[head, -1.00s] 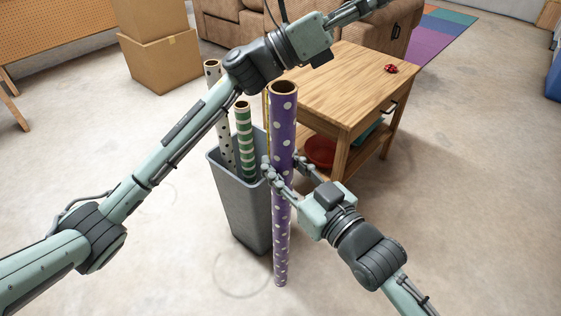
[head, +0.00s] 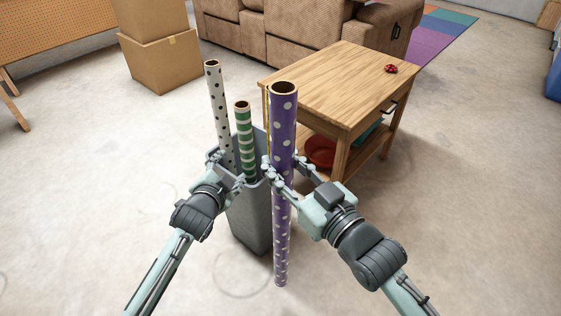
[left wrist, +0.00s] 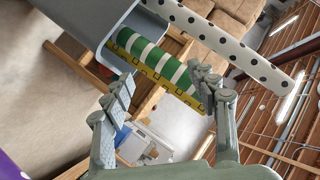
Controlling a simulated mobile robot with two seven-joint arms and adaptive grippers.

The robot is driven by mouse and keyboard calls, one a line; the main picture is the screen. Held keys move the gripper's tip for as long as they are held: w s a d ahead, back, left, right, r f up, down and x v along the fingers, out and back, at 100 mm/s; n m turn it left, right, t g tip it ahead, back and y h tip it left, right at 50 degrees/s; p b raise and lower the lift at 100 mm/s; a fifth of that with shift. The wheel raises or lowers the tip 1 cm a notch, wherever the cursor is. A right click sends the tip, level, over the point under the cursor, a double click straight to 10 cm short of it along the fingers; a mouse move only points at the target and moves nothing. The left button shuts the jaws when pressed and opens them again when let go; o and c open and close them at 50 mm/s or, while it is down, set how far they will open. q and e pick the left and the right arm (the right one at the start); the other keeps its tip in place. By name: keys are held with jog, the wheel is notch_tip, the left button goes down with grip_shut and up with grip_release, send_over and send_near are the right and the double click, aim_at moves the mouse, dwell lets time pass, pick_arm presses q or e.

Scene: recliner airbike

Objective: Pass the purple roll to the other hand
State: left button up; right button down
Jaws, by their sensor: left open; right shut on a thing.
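The purple roll (head: 283,130) with white dots stands upright in the head view, beside the grey bin. My right gripper (head: 284,172) is shut on it around mid-height. My left gripper (head: 228,168) is open and empty, left of the purple roll and in front of the bin's rim. In the left wrist view its two fingers (left wrist: 163,82) are spread apart with nothing gripped. A corner of purple (left wrist: 10,168) shows at the lower left there. The purple roll's lower end is near the floor; I cannot tell if it touches.
The grey bin (head: 247,215) holds a green-striped roll (head: 244,140), a black-dotted white roll (head: 217,110) and a yellow stick (left wrist: 155,72). A wooden table (head: 335,85) stands close behind the purple roll. Cardboard boxes (head: 162,62) and a sofa (head: 285,35) are behind. Front floor is clear.

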pick_arm(q)
jog(key=s+a+f+n+g, duration=0.3)
jog(key=s+f, duration=0.3)
jog(key=s, duration=0.3)
jog(key=s+a+f+n+g+y, duration=0.1)
jog(key=s+a+f+n+g, duration=0.2)
jog(key=s+f, duration=0.4)
jog(key=s+a+f+n+g, duration=0.2)
jog(key=s+f, duration=0.5)
jog(key=s, duration=0.6)
jog(key=a+g, duration=0.1)
jog(key=g, duration=0.1)
jog(key=shift+a+f+n+g+y, duration=0.25)
jog(key=shift+n+g+y, duration=0.05)
jog(key=shift+n+y, duration=0.1)
